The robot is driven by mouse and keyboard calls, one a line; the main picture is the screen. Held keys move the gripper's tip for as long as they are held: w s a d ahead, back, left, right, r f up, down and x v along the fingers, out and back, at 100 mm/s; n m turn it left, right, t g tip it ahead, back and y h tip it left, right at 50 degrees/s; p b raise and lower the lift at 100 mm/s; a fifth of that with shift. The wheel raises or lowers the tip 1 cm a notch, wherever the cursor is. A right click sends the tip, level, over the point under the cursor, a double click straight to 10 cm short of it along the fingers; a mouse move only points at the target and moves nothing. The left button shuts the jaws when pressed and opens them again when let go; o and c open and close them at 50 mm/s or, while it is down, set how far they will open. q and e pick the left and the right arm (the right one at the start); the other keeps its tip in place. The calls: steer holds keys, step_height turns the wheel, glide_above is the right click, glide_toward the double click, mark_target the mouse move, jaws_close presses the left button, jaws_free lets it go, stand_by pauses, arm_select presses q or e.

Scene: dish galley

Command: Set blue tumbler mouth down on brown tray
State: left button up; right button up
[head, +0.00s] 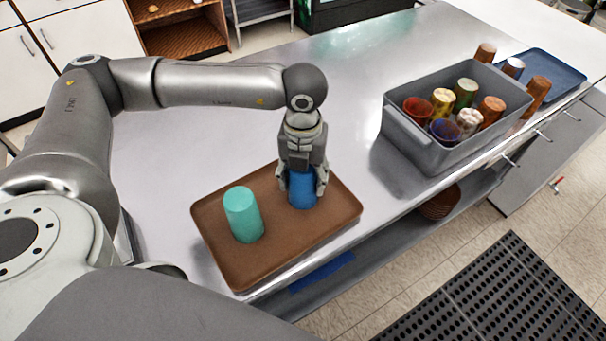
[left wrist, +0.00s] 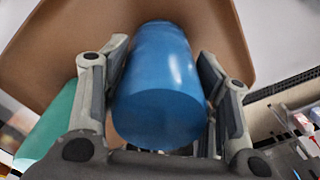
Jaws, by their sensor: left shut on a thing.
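The blue tumbler (head: 302,190) is upside down at the right part of the brown tray (head: 290,238). My left gripper (head: 304,184) comes down from above, shut on it with a finger on each side. In the left wrist view the tumbler (left wrist: 160,95) shows its closed base towards my palm, so its mouth faces the tray (left wrist: 70,40). Its rim looks to be at or very near the tray surface; I cannot tell whether it touches. My right gripper is not in view.
A teal tumbler (head: 243,215) stands mouth down on the tray's left part, apart from the blue one. A grey bin (head: 435,152) with several tumblers stands at the right. Behind it is a blue tray (head: 560,75). The counter (head: 220,130) behind the brown tray is clear.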

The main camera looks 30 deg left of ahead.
arm_select(q)
steer(key=o, duration=1)
steer(key=shift+r, duration=0.1)
step_height(320, 180, up, 11)
steer(key=shift+r+b, duration=0.1)
steer(key=shift+b, duration=0.85)
steer(key=shift+r, duration=0.4)
steer(key=shift+r, duration=0.1)
